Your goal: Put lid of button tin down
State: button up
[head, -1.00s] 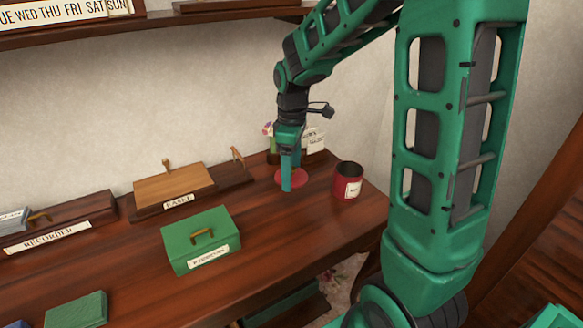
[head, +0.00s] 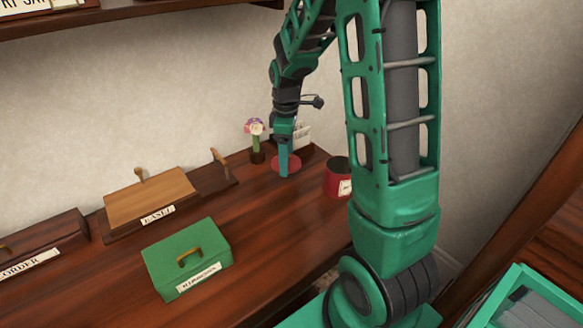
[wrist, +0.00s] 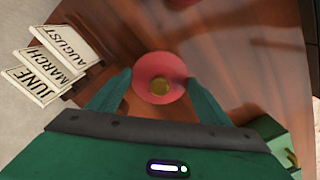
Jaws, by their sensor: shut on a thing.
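The lid is a round red disc with a brass knob, seen in the wrist view (wrist: 145,82) and at the far right end of the desk in the head view (head: 295,164). My gripper (wrist: 158,80) is shut on the lid, with one finger at either side of its rim. It also shows in the head view (head: 284,172), pointing down. The lid is level and low over the desk top; I cannot tell whether it touches. The open red button tin (head: 337,183) stands to the right of the lid, upright with a pale label, partly hidden by my arm.
A wooden easel box (head: 150,200) and a green box with a handle (head: 187,255) are to the left. The desk (head: 255,205) is clear in front of the lid.

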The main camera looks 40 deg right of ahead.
aim_at(294, 158)
jog(key=d+f, duration=0.2)
jog(key=d, duration=0.1)
jog(key=shift+w, duration=0.2)
jog(key=shift+f, duration=1.9)
jog(key=shift+f, duration=0.1)
jog(key=o, duration=0.7)
jog(key=shift+o, duration=0.2)
